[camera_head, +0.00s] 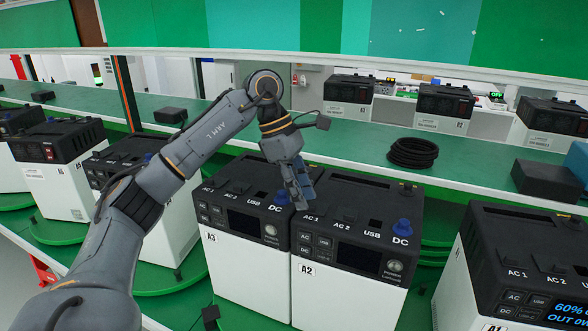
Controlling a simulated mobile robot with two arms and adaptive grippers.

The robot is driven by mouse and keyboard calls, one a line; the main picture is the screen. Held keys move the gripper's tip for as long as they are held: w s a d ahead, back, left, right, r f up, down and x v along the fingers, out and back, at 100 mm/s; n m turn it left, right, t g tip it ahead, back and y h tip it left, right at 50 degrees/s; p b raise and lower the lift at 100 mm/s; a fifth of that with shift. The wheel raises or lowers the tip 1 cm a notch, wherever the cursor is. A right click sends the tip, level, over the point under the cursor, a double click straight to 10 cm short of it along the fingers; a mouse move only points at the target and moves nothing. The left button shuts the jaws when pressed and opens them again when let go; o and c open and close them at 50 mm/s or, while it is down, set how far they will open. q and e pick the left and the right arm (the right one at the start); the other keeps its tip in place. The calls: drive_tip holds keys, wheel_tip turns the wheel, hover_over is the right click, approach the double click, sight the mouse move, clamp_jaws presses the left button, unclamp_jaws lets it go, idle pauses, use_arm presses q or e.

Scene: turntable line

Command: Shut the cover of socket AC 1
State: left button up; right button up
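My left gripper (299,188) points down at the top left of the power unit A2 (345,297), a white box with a black top. Its fingertips are close above the AC 1 label (311,217). The fingers overlap in this view, so I cannot tell if they are open or shut. A dark bluish piece shows beside the fingers; I cannot tell if it is a finger or a raised cover. The AC 1 socket and its cover are largely hidden by the gripper. My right gripper is not in view.
Unit A3 (241,278) stands close at left, unit A1 (500,272) at right beyond a gap. A blue DC knob (403,228) rises from the A2 top. A black cable coil (412,153) and a dark box (546,180) lie on the green bench behind.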

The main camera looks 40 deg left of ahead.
use_arm(q)
drive_tip(key=w+v, duration=0.1)
drive_tip(key=v, duration=0.9)
drive_tip(key=shift+s+a+r, duration=0.15)
drive_tip(key=shift+s+r, duration=0.05)
drive_tip(key=shift+s, duration=0.3)
